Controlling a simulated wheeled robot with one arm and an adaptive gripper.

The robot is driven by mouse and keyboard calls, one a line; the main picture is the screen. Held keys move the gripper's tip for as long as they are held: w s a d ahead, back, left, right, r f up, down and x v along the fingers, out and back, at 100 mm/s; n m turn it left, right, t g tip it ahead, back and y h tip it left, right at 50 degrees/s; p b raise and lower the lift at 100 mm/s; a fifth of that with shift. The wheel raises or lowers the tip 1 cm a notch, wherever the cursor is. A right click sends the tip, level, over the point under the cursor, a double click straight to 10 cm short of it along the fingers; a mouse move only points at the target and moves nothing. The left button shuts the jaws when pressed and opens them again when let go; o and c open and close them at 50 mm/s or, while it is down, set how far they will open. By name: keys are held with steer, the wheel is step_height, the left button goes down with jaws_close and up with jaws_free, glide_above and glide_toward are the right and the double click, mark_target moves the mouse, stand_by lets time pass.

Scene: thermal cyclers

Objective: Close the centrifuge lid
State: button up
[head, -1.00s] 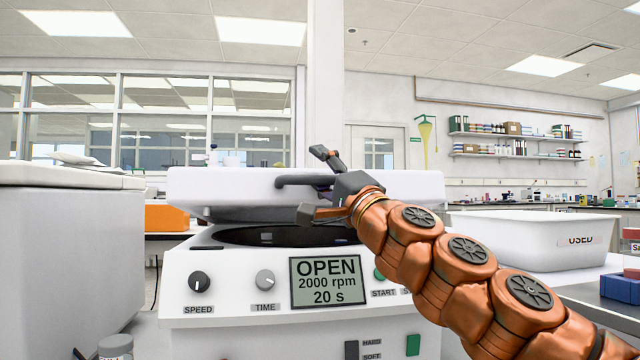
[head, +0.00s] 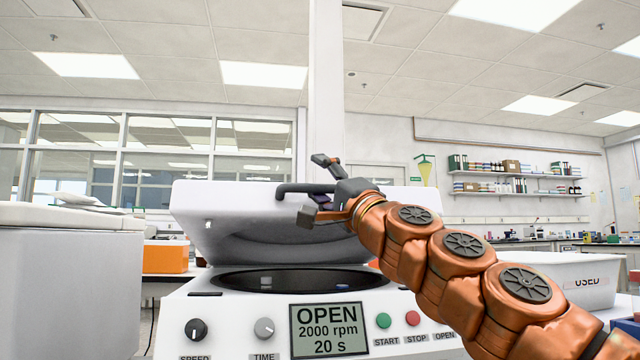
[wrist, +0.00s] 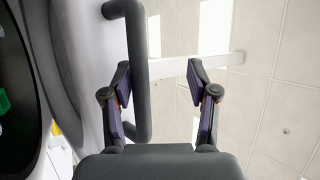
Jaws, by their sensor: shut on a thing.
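The white centrifuge (head: 240,312) stands in front of me, and its display reads OPEN, 2000 rpm, 20 s. Its lid (head: 230,215) is raised and tilted at the back, with the pale underside showing above the dark round bowl (head: 250,282). The dark bar handle (head: 300,187) is on the lid's front; it also shows in the wrist view (wrist: 138,75). My gripper (head: 314,188) is at the handle's right part and shut on it. In the wrist view the handle lies between the fingers (wrist: 160,90), against the left one, with a gap to the right one.
A white bin marked USED (head: 540,270) stands to the right, behind my arm. A large white machine (head: 65,280) stands close on the left. An orange box (head: 165,257) is behind it. The space above the lid is clear.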

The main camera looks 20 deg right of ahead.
mark_target(331, 192)
steer(key=shift+s+d+r, duration=0.1)
steer(key=shift+s+r, duration=0.05)
steer(key=shift+s, duration=0.05)
steer(key=shift+s+d+f, duration=0.2)
steer(key=shift+s+f, duration=0.2)
steer(key=shift+f, duration=0.25)
steer(key=shift+s+d+f, duration=0.15)
steer(key=shift+s+f, duration=0.25)
steer(key=shift+f, duration=0.25)
steer(key=shift+s+d+f, duration=0.15)
steer(key=shift+f, duration=0.2)
steer(key=shift+s+d+f, duration=0.1)
steer(key=shift+f, duration=0.25)
steer(key=shift+s+d+f, duration=0.2)
steer(key=shift+s+f, duration=0.15)
steer(key=shift+f, duration=0.25)
steer(key=shift+s+d+f, duration=0.2)
steer(key=shift+s+f, duration=0.15)
steer(key=shift+f, duration=0.25)
steer(key=shift+s+d+f, duration=0.2)
steer(key=shift+s+f, duration=0.15)
steer(key=shift+f, duration=0.25)
steer(key=shift+c, duration=0.3)
